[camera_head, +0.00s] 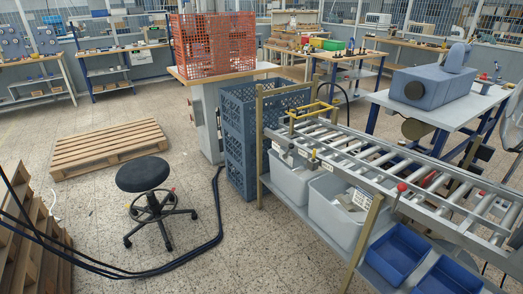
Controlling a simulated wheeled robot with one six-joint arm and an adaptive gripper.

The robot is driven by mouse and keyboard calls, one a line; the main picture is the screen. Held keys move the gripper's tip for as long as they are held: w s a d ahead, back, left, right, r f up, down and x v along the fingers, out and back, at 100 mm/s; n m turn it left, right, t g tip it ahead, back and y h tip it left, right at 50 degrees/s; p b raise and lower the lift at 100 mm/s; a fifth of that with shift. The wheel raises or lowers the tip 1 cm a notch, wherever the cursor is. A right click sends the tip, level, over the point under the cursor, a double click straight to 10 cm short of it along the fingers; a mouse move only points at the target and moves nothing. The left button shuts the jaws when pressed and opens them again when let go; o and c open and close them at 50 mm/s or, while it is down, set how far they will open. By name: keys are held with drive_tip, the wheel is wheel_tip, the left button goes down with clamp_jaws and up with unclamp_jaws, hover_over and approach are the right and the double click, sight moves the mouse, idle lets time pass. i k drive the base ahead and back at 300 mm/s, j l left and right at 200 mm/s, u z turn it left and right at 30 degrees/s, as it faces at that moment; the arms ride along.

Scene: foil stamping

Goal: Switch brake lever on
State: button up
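A small lever with a red knob (401,187) stands on the near side rail of the roller conveyor (345,165), at the right of the picture. It may be the brake lever, but no label on it can be read. I cannot tell whether it is on or off. Smaller red-tipped parts show near the blue-grey machine (432,86) on the table behind. My gripper is not in view.
Grey bins (338,212) and blue trays (397,254) sit under the conveyor. A blue crate stack (240,140) stands at its left end. A black stool (143,174), a pallet (107,148) and black cables (218,215) occupy the floor, with bare floor between.

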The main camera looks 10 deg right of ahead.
sight(291, 146)
drive_tip(key=i+j+z, duration=0.25)
drive_tip(key=i, duration=0.65)
drive_tip(key=i+j+z, duration=0.2)
drive_tip(key=i+z, duration=0.15)
drive_tip(key=i+j+z, duration=0.35)
drive_tip(key=i, duration=0.2)
